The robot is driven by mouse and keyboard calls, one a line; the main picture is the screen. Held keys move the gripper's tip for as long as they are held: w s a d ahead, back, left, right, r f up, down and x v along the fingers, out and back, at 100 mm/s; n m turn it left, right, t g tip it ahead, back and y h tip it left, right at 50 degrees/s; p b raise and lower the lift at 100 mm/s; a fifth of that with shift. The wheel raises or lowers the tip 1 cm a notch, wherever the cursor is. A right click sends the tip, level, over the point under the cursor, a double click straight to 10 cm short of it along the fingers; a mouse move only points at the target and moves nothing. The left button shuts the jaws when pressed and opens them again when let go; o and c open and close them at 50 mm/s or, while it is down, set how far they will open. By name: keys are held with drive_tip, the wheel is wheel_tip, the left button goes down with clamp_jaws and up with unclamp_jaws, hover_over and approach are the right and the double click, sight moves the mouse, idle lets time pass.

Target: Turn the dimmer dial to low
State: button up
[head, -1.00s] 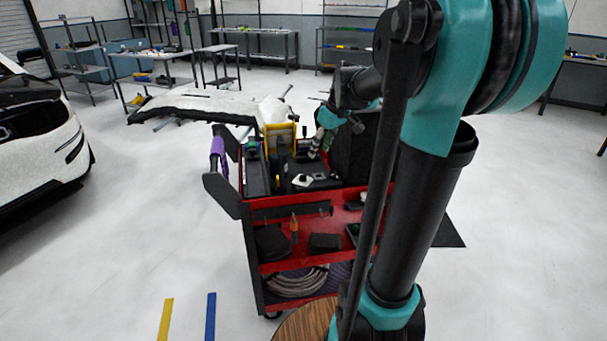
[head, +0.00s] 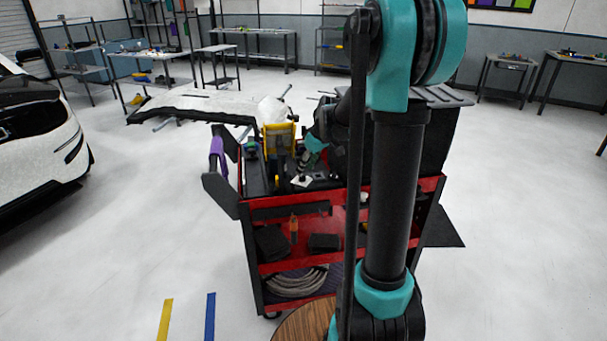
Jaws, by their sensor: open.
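A small white plate with a dark knob, which looks like the dimmer dial (head: 301,180), sits on the top of the red and black cart (head: 262,204). It is too small to read its setting. My gripper (head: 303,163) is open and points down just above and behind the dial. I cannot tell whether the fingertips touch the knob. My own arm covers the right part of the cart top.
A yellow item (head: 279,138) stands at the back of the cart top, left of my gripper. A purple roll (head: 218,153) hangs at the cart's left side. A white car (head: 62,135) is far left. The floor left of the cart is clear.

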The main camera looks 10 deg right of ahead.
sight(303, 176)
drive_tip(key=shift+x, duration=1.9)
drive_tip(key=shift+c, duration=0.2)
clamp_jaws()
